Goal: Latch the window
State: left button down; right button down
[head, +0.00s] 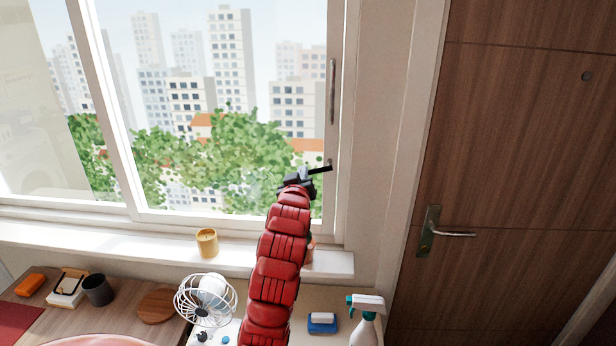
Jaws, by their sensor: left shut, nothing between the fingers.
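The window (128,130) is a sliding one with white frames. Its right pane reaches the right jamb, where a long upright grey handle (332,92) sits on the frame. A small dark part, perhaps the latch (330,162), shows low on that frame, below the handle; its position cannot be read. My left gripper (322,169) is at the end of the red arm, at the lower right of the pane. Its dark fingers are shut and empty and point right toward this part. Whether they touch it cannot be told. My right gripper is out of view.
A yellow cup (207,243) stands on the sill (90,243). A brown door (510,150) is at the right.

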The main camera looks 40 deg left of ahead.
pick_arm(q)
jog(key=w+d+f+n+b, duration=0.2)
jog(key=f+n+b, duration=0.4)
jog(key=n, duration=0.6)
jog(key=shift+w+d+f+n+t+b, duration=0.2)
jog(key=shift+d+n+t+b, duration=0.2)
jog(key=shift+d+b, duration=0.65)
